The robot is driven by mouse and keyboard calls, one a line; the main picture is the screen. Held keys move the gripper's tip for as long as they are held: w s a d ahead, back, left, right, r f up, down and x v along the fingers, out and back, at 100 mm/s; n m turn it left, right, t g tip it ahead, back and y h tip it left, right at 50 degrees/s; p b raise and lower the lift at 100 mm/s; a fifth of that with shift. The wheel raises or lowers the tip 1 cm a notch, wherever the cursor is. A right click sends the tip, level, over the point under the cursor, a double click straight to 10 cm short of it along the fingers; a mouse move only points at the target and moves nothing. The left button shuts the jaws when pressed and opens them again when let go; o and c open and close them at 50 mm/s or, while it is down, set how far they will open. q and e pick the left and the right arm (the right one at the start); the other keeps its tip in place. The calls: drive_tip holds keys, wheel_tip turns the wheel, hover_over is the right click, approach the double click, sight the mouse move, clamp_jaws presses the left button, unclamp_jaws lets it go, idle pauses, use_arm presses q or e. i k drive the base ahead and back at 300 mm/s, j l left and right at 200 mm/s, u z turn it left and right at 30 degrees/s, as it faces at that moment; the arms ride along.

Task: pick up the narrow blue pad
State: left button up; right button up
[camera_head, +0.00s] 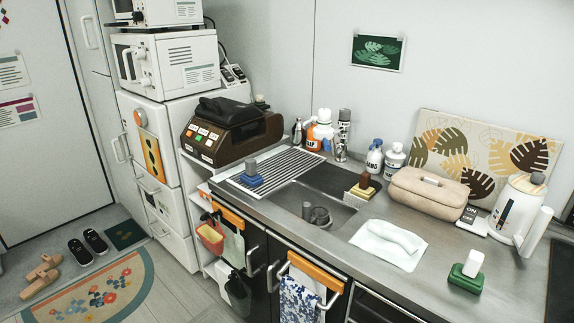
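A blue pad (251,180) with an upright grey block on top sits on the ribbed drainer (290,163) at the left of the sink. It is the only blue pad I can make out, and nothing covers it. Neither of my grippers shows in the head view.
The sink basin (330,208) lies right of the drainer, with a dark cup-like thing inside. Bottles (324,132) stand behind the drainer.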

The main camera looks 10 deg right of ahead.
sight(250, 177)
drive_tip(key=i+j+z, duration=0.1)
drive_tip(key=i+z, duration=0.25)
drive_tip(key=i+j+z, duration=0.2)
drive_tip(key=z, duration=0.15)
drive_tip(key=i+j+z, duration=0.35)
drive_tip(key=i+l, duration=0.05)
